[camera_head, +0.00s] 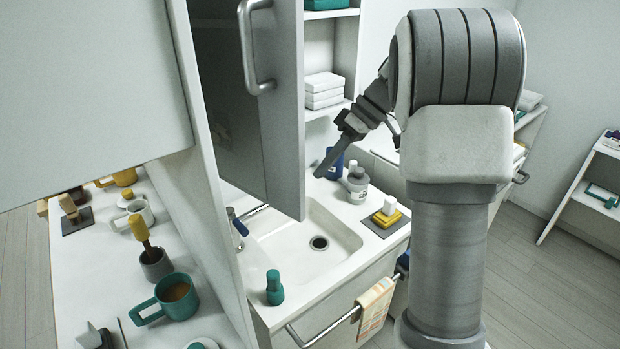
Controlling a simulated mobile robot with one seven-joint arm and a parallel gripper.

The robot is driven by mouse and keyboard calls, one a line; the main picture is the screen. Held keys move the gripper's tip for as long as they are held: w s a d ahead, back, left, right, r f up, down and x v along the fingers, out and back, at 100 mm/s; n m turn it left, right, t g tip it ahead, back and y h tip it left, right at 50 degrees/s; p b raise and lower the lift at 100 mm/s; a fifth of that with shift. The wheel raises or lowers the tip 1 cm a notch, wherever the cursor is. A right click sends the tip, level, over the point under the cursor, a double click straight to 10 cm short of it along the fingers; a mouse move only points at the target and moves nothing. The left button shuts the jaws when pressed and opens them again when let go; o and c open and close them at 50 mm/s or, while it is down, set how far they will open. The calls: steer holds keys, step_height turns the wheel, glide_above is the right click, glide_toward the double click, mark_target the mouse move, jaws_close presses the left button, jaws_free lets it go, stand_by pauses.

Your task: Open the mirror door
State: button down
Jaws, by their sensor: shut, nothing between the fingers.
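The mirror door (234,120) is a tall dark grey panel with a curved metal handle (252,50) on its face. It stands swung out over the sink, and the open shelves of the cabinet (323,55) show to its right. The door's top is cut off by the frame edge. My gripper (322,172) is to the right of the door's free edge, above the counter behind the sink. It points down and left, its fingers are together and empty, and it appears apart from the door and the handle.
Below are a white sink (295,245), a grey bottle (357,186), a yellow sponge-like block (387,214) and a teal bottle (275,288). A towel (374,308) hangs on the front rail. A partition (205,170) separates a left counter with mugs, including a teal mug (172,298).

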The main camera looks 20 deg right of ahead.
steer(key=shift+s+a+f, duration=0.25)
steer(key=shift+s+a, duration=0.35)
steer(key=shift+a, duration=0.35)
steer(key=shift+s+a+f, duration=0.2)
steer(key=shift+s+a, duration=0.4)
steer(key=shift+a, duration=0.35)
